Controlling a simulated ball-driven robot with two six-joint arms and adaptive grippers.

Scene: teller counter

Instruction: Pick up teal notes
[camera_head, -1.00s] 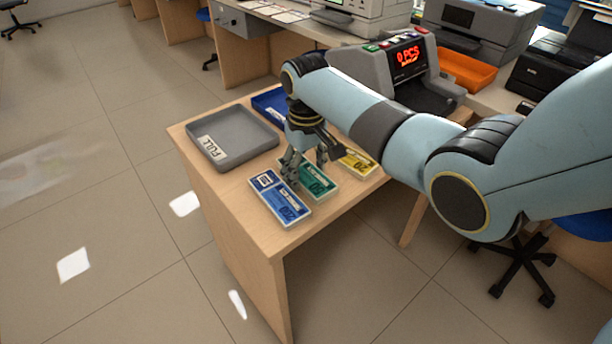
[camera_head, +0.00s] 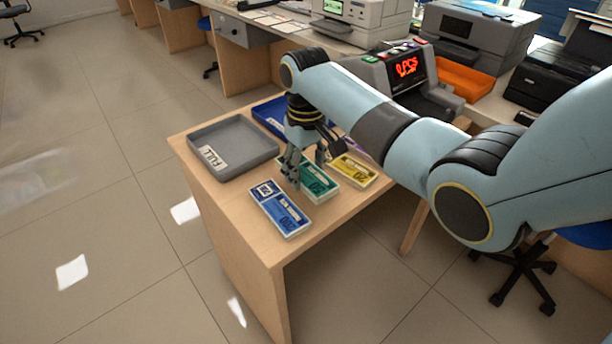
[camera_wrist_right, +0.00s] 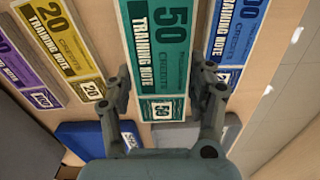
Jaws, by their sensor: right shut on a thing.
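The teal notes (camera_head: 318,182) are a flat bundle on the wooden counter, between the blue notes (camera_head: 279,208) and the yellow notes (camera_head: 353,170). In the right wrist view the teal notes (camera_wrist_right: 160,50) are marked 50 and run between the fingers. My right gripper (camera_head: 307,172) is over the teal notes, pointing down, with a finger on each side of them. In the wrist view my right gripper (camera_wrist_right: 163,88) is shut on the teal notes. Whether they are clear of the counter I cannot tell. My left gripper is not in view.
A grey tray (camera_head: 262,159) labelled FULL stands at the counter's left, with a blue tray (camera_head: 262,108) behind it. Purple notes (camera_wrist_right: 28,80) lie beyond the yellow ones. A counting machine (camera_head: 437,97) and an orange tray (camera_head: 468,78) stand further back.

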